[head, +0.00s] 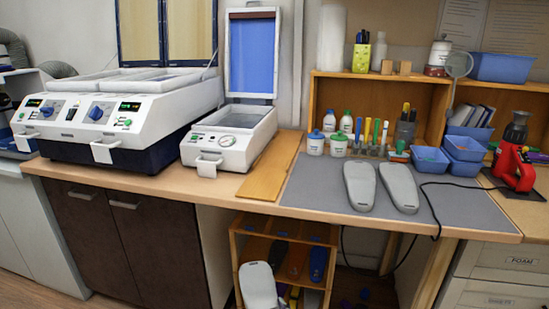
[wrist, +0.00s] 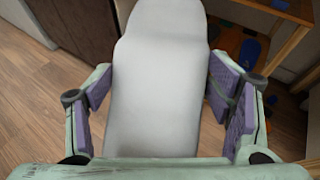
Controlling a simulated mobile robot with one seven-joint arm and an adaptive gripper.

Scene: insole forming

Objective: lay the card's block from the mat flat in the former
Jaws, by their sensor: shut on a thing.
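My gripper (wrist: 160,88) is shut on a long pale grey block (wrist: 160,60), its purple pads along both long sides. In the head view this block (head: 259,288) shows at the bottom edge, low in front of the shelf unit; the gripper is out of that view. Two similar grey blocks (head: 360,186) (head: 398,187) lie side by side on the grey mat (head: 310,185). A small white former (head: 215,158) with its blue-lined lid (head: 252,55) raised stands left of the mat. I cannot make out a readable card.
A larger white machine (head: 95,132) with two beds stands left of the former. A wooden board (head: 268,170) lies between former and mat. Bottles, blue bins (head: 465,148) and a red tool (head: 513,167) line the back. A cable crosses the mat's right side. A wooden shelf unit (head: 285,228) stands below the bench.

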